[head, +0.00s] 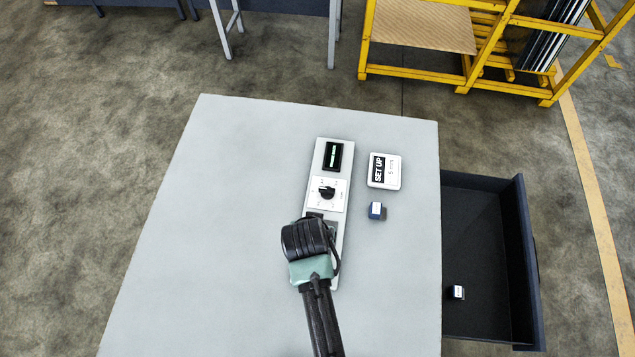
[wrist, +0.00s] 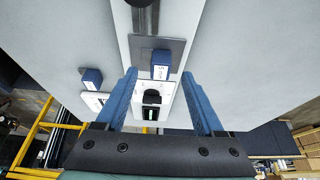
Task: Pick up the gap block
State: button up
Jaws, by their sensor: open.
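Several small blue blocks with white labels are in view; the labels are too small to read, so I cannot tell which is the gap block. One blue block (wrist: 160,65) sits on a grey metal plate (wrist: 172,47) on the long panel. It appears between the fingers of my open gripper (wrist: 158,76) in the wrist view, with no visible contact. In the head view my gripper (head: 309,240) is over the lower panel and hides this block. A second block (head: 376,210) stands on the table right of the panel, also in the wrist view (wrist: 91,78). A third block (head: 456,292) lies in the drawer.
The long panel (head: 327,161) carries a dark display and a black knob (head: 327,189). A white "SET UP" sign (head: 392,171) lies right of it. The grey table (head: 215,190) is clear on the left. A dark open drawer (head: 485,235) juts out at the right.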

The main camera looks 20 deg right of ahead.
jog(key=shift+x, duration=1.6)
jog(key=shift+r, duration=0.1)
grip_shut()
